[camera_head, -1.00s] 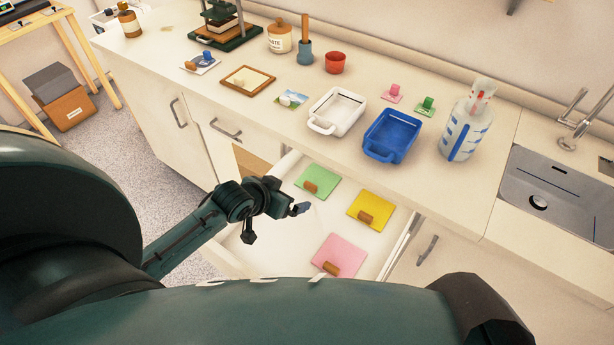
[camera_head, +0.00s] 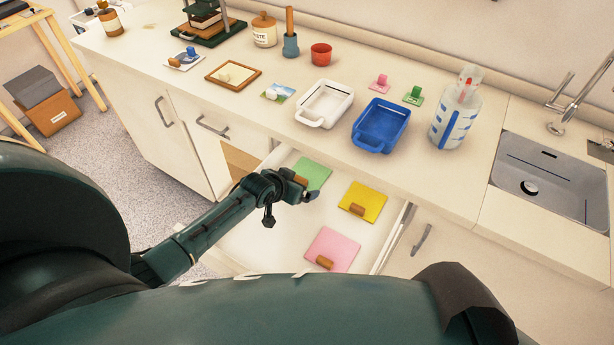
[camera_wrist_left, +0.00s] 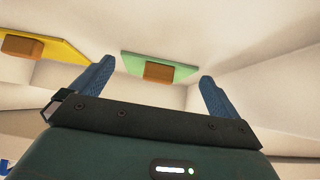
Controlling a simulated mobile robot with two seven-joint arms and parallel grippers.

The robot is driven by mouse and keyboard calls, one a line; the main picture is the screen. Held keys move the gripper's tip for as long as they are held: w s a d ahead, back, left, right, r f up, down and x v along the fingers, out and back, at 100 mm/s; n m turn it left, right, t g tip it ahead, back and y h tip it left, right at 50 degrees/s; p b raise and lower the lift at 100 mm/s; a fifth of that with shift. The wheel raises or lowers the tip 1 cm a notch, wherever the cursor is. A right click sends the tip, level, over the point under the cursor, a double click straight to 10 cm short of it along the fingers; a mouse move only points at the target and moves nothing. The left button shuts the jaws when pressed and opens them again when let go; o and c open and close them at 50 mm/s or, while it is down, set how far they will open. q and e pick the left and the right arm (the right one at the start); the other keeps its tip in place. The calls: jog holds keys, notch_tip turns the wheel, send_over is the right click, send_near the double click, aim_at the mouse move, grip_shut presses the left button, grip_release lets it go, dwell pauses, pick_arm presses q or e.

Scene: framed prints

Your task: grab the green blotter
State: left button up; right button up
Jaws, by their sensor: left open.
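The green blotter (camera_head: 318,174) is a flat green square with a brown wooden grip, lying in the open drawer (camera_head: 270,238). My left gripper (camera_head: 310,195) is at its near edge in the head view and hides part of it. In the left wrist view the green blotter (camera_wrist_left: 160,64) and its brown grip (camera_wrist_left: 158,71) show ahead, between the two blue fingers of my left gripper (camera_wrist_left: 157,90). The fingers are apart and empty. The yellow blotter (camera_head: 372,197) and the pink blotter (camera_head: 333,244) lie in the same drawer. My right gripper is not seen.
On the counter (camera_head: 240,100) behind the drawer stand a white tray (camera_head: 325,98), a blue tray (camera_head: 382,122), small stamps, a red cup (camera_head: 320,53) and a patterned bottle (camera_head: 455,120). A sink (camera_head: 550,180) is at the right. The drawer walls surround the blotters.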

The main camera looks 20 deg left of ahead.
pick_arm(q)
jog(key=shift+w+f, duration=0.3)
jog(key=shift+f, duration=0.05)
jog(key=shift+c, duration=0.6)
jog(key=c, duration=0.5)
jog(key=shift+r, duration=0.1)
